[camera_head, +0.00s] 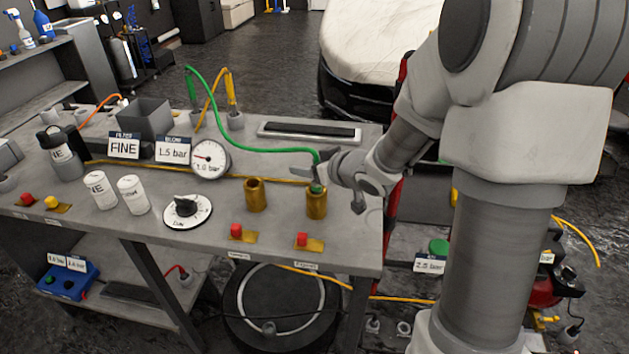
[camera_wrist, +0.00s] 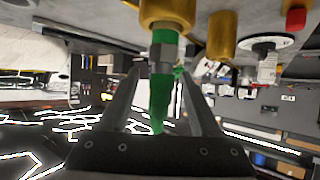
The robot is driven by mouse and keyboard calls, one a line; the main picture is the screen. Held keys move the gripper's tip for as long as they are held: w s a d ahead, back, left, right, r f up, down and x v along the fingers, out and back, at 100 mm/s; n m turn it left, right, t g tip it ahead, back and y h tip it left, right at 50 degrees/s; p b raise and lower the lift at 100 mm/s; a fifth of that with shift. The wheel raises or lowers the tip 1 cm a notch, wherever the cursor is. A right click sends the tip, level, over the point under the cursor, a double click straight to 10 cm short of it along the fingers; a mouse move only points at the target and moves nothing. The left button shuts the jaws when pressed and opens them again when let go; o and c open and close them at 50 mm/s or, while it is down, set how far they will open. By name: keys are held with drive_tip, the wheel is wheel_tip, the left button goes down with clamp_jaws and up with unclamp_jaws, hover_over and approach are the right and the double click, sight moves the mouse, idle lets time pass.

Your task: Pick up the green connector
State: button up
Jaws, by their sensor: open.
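The green connector (camera_head: 317,187) sits at the mouth of the right brass socket (camera_head: 317,204) on the bench. A green hose (camera_head: 262,145) arcs from it to the back left. In the wrist view the connector (camera_wrist: 163,48) has a green collar and a grey metal part, with its upper end in a brass fitting (camera_wrist: 168,12). My gripper (camera_head: 326,187) is at the connector, with its fingers apart. In the wrist view my gripper (camera_wrist: 158,75) has one finger on each side of the connector and hose, with visible gaps. The fingers partly hide the connector in the head view.
A second brass socket (camera_head: 255,195) stands just left. A pressure gauge (camera_head: 210,160), a dial (camera_head: 187,210) and white canisters (camera_head: 133,194) stand farther left. Red buttons (camera_head: 302,240) lie in front of the sockets. A black tray (camera_head: 309,132) lies behind, and the bench's right edge is close.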

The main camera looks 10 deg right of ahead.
clamp_jaws()
drive_tip(key=shift+r, duration=0.1)
idle(0.3)
